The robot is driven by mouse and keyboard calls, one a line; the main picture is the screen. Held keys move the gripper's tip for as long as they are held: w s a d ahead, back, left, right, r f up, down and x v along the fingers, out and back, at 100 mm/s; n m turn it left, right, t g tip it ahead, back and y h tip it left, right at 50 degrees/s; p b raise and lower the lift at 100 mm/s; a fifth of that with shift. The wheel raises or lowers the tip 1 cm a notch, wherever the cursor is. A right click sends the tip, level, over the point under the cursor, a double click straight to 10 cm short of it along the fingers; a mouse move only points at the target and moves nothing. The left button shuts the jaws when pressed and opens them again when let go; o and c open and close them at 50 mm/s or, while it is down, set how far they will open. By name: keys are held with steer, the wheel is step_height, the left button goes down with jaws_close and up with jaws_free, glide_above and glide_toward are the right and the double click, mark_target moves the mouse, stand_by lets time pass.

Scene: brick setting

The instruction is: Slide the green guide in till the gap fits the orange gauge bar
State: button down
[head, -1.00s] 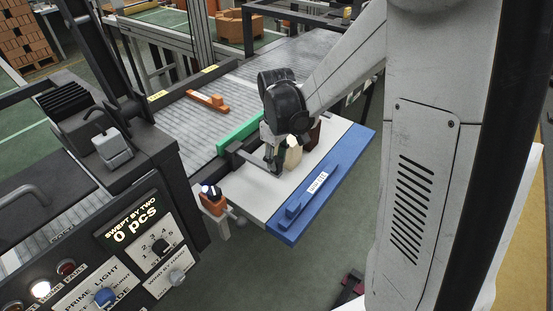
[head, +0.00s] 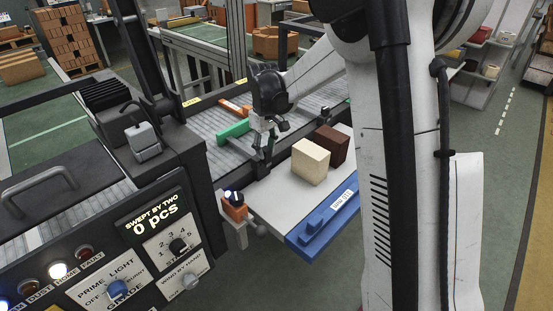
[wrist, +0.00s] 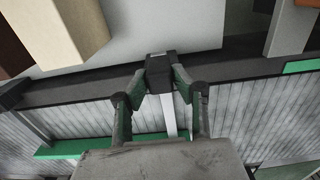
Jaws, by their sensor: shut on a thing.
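My gripper (head: 266,150) is over the near rail. In the wrist view its fingers are shut on a black block (wrist: 160,67), the handle, from which a pale rod (wrist: 168,115) runs toward the guide.
A cream block (head: 311,162) and a brown block (head: 333,146) stand on the pale shelf (head: 285,205) with a blue front edge (head: 318,222). An orange clamp with a dark knob (head: 234,206) sits at the shelf's left corner. The control panel (head: 150,240) fills the lower left.

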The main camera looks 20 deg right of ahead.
steer(key=shift+w+a, duration=0.25)
steer(key=shift+w, duration=0.25)
steer(key=c, duration=1.4)
jaws_free()
steer(key=shift+w, duration=0.1)
steer(key=shift+c, duration=0.2)
step_height(320, 180, up, 12)
